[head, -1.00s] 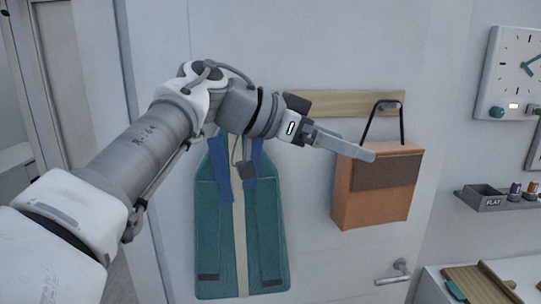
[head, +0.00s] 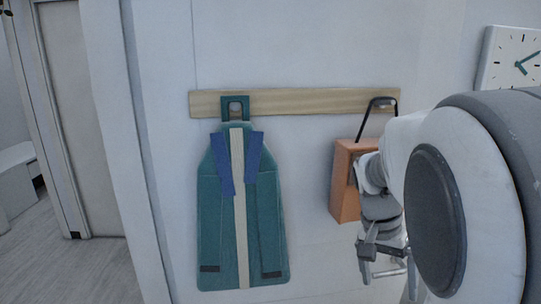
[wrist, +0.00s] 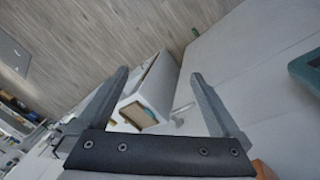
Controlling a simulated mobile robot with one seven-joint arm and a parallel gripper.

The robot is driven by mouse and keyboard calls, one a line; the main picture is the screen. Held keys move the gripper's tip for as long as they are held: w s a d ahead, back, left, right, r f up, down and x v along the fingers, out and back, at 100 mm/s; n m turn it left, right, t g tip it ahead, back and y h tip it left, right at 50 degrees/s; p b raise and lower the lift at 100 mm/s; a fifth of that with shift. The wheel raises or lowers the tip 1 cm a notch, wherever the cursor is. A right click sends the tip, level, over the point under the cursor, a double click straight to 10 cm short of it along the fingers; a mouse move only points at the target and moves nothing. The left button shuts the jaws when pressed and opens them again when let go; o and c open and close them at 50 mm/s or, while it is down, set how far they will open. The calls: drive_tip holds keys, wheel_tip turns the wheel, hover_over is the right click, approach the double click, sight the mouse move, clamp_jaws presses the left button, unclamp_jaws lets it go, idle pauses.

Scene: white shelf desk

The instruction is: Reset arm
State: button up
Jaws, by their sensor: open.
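My gripper (head: 383,270) is low at the right in the head view, below the orange bag, with my arm filling the right side. In the wrist view my gripper (wrist: 158,85) has its two fingers spread wide with nothing between them. Beyond the fingers the wrist view shows a white box-like piece of furniture (wrist: 153,88), a silver door handle (wrist: 182,109) and the wooden floor (wrist: 130,30).
A teal bag (head: 220,225) and an orange bag (head: 345,190) hang from a wooden rail (head: 300,102) on the white wall. A clock (head: 510,60) is at the upper right, partly hidden by my arm. Open floor (head: 75,260) shows at the left.

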drive_tip(key=s+a+r+n+t+y, duration=0.1)
drive_tip(key=s+a+r+n+t, duration=0.1)
drive_tip(key=s, duration=0.5)
drive_tip(key=s+a+r+n+t+y, duration=0.2)
drive_tip(key=s+a+r+n+t, duration=0.1)
drive_tip(key=s+a+n, duration=0.3)
drive_tip(key=shift+s+a+t, duration=0.25)
drive_tip(key=shift+s+t, duration=0.1)
drive_tip(key=shift+t, duration=0.25)
idle(0.9)
